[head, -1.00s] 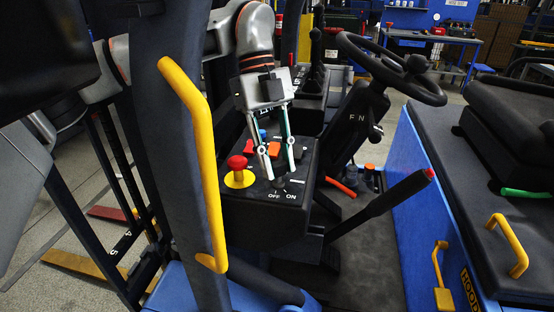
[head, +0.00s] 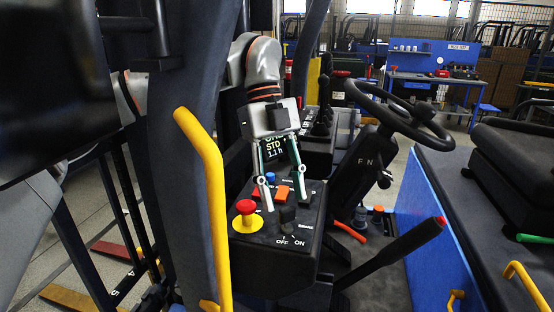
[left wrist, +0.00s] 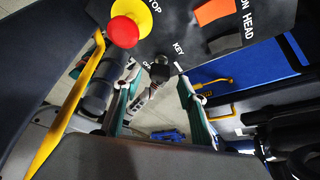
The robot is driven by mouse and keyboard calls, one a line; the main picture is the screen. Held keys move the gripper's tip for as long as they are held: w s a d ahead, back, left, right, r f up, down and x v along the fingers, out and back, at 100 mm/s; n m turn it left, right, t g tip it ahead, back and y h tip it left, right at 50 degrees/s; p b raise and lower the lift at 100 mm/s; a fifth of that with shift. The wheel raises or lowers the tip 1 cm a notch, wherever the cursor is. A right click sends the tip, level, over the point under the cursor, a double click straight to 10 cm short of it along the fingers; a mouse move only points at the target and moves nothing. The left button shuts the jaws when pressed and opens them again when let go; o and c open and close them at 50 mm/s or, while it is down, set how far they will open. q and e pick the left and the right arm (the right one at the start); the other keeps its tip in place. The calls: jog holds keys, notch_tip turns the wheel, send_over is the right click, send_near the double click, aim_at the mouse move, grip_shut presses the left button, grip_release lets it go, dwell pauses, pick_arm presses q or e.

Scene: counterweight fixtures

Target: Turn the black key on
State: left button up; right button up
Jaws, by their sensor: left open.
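The black key (head: 287,218) stands in the black control panel (head: 262,238), just above the white OFF and ON labels. Its turn position is hard to tell. My left gripper (head: 286,206) reaches down from above. My right gripper is not in view.
A red mushroom button (head: 245,207) on a yellow base is left of the key. Orange (head: 283,192) and blue (head: 270,178) switches lie behind it. The steering wheel (head: 397,110) and a red-tipped lever (head: 395,252) are to the right. A yellow grab bar (head: 212,190) stands left.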

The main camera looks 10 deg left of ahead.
pick_arm(q)
jog(key=v, duration=0.9)
